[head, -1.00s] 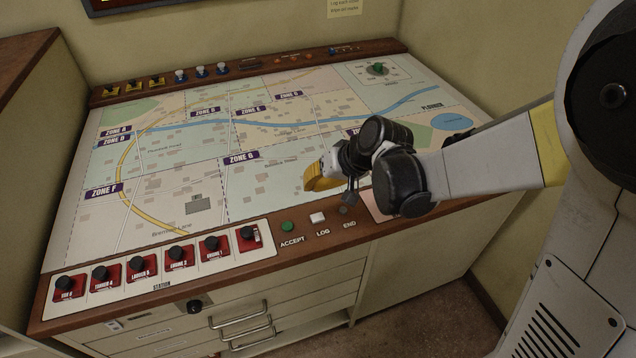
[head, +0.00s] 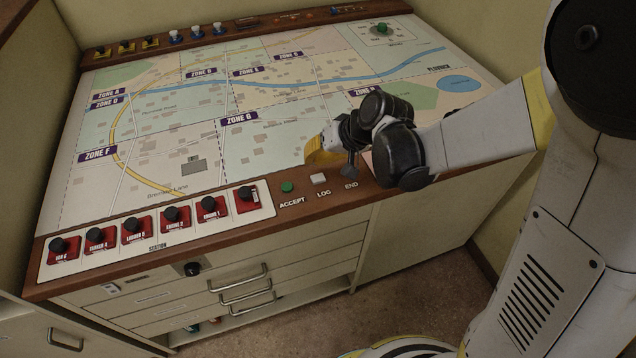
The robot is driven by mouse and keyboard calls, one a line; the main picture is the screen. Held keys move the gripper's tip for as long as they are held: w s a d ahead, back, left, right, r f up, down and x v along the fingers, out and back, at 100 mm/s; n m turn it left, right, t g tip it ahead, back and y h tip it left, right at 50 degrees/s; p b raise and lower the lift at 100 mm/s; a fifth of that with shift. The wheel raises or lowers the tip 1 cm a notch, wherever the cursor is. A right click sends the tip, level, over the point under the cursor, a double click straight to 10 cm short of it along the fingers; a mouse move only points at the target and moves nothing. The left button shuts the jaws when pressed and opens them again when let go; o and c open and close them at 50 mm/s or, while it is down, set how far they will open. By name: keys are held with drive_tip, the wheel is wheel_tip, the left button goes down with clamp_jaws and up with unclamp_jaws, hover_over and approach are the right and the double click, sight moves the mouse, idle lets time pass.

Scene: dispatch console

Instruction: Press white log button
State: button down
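I cannot tell whether the fingers are open or shut.
Red station blocks with black knobs (head: 171,217) line the front left of the console. The map surface (head: 290,95) is flat and clear. Drawers with metal handles (head: 240,285) are below the rail. More switches (head: 195,32) stand along the back rail.

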sight(307, 175)
drive_tip(key=shift+f+b, duration=1.1)
drive_tip(key=shift+f, duration=0.65)
drive_tip(key=shift+f+b, duration=0.4)
drive_tip(key=shift+f+b, duration=0.4)
idle(0.5)
drive_tip(key=shift+r, duration=0.1)
drive_tip(key=shift+r+p, duration=0.65)
drive_tip(key=shift+r, duration=0.1)
drive_tip(key=shift+r+p, duration=1.95)
drive_tip(key=shift+r, duration=0.55)
